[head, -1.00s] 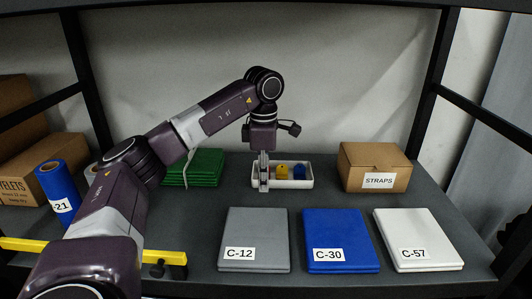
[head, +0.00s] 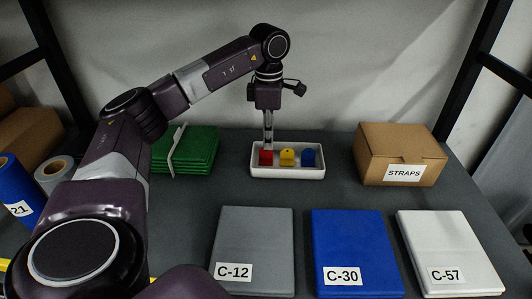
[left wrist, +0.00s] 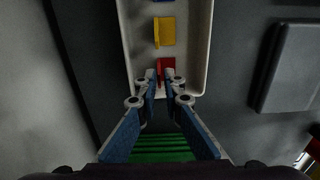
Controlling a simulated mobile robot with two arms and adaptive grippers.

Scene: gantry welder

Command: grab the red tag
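The red tag (head: 266,158) stands at the left end of a white tray (head: 288,173), beside a yellow tag (head: 287,157) and a blue tag (head: 308,158). My left gripper (head: 268,148) points down at the red tag from above and slightly behind it. In the left wrist view, the red tag (left wrist: 166,66) shows just beyond the fingertips of the left gripper (left wrist: 160,77). A narrow gap shows between those fingertips, with nothing held. Whether a finger touches the tag cannot be told. My right gripper is in neither view.
A STRAPS box (head: 400,155) stands right of the tray, and green folded stacks (head: 188,150) lie left of it. Grey (head: 255,240), blue (head: 357,245) and white (head: 447,245) binders lie in front. Bare shelf lies between tray and binders.

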